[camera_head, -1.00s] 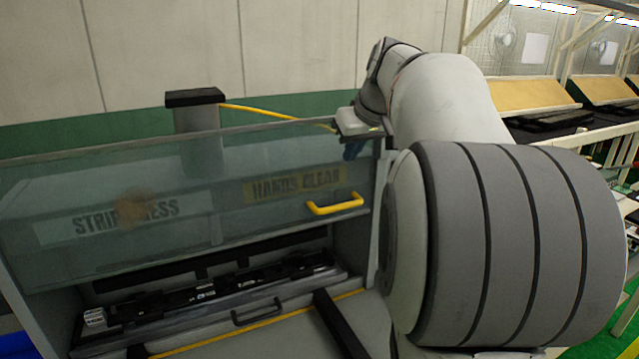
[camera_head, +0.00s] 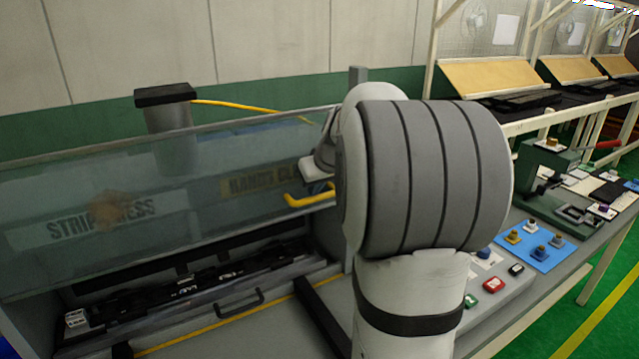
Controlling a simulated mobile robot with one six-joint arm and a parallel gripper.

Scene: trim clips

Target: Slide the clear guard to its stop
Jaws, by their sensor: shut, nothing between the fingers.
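The clear guard (camera_head: 150,175) is a tinted see-through panel across the front of the strip press. It covers the upper part of the opening, and the space below its lower edge is open. Its yellow handle (camera_head: 296,201) is at the lower right, partly hidden by my arm. My gripper (camera_head: 318,187) is close to the handle's right end, partly hidden by my arm. It is shut and empty. I cannot tell whether it touches the handle.
A black strip bed (camera_head: 180,285) with a small dark handle lies below the guard. A post with a yellow cable (camera_head: 250,107) stands behind. At right are a button panel (camera_head: 492,285), a blue mat (camera_head: 535,247) with knobs, and a green machine (camera_head: 550,180).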

